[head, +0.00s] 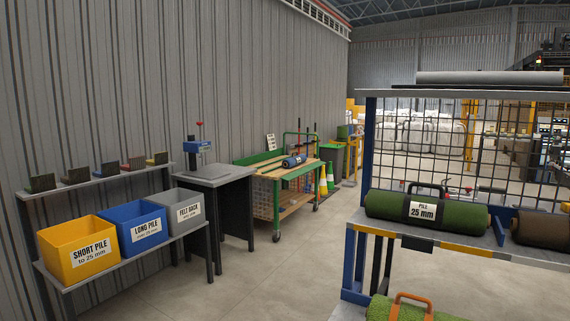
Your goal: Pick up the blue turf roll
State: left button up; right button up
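A small blue roll (294,161) lies on the wooden top of a green-framed cart (268,172), at mid distance near the corrugated wall. It has a pale band or label around its middle, too small to read. Neither of my grippers is in view.
A rack (362,220) at the right holds a green roll (385,207) labelled "PILE 25 mm" and a brown roll (540,229). Yellow (82,255), blue (140,230) and grey (183,212) bins stand on a left shelf. Floor between is clear.

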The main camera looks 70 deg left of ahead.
aim_at(291, 162)
jog(key=u, duration=2.25)
